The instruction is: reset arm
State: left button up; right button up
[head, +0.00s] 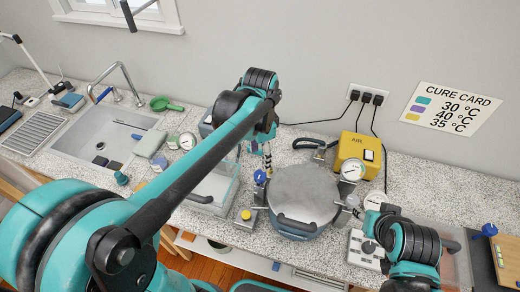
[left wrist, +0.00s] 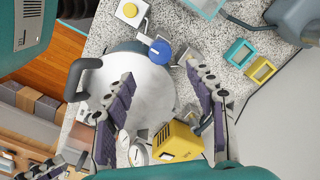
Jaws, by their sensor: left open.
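The reset concerns my arms. My left arm reaches across the head view from the left, and its gripper (head: 267,158) points down at the back left edge of a round pot with a grey lid (head: 306,192). In the left wrist view the left gripper (left wrist: 162,92) has its dark padded fingers wide apart, with the lid (left wrist: 152,82) showing below and between them. Nothing is held in it. My right arm's wrist comes in at the lower right of the head view, beside the pot; its gripper (head: 378,222) is partly hidden and its fingers are unclear.
A blue-knobbed valve (head: 260,177) and a pressure gauge (head: 352,169) stand close to the pot. A yellow air box (head: 358,152) with cables is behind it. A clear bin (head: 212,187) and a sink (head: 100,135) are to the left. A cure card (head: 453,108) hangs on the wall.

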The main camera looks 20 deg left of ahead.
pick_arm(q)
notch_tip(320, 180, up, 2)
jog(key=shift+r, duration=0.15)
dwell(0.5)
jog(key=s+a+f+n+t+b, duration=0.4)
jog(key=s+f+n+t+b, duration=0.3)
jog(key=f, duration=0.7)
jog(key=s+n+b, duration=0.2)
jog(key=s+b, duration=0.1)
jog(key=shift+n+b, duration=0.3)
jog(key=shift+b, duration=0.1)
jog(key=shift+d+r, duration=0.1)
dwell(0.9)
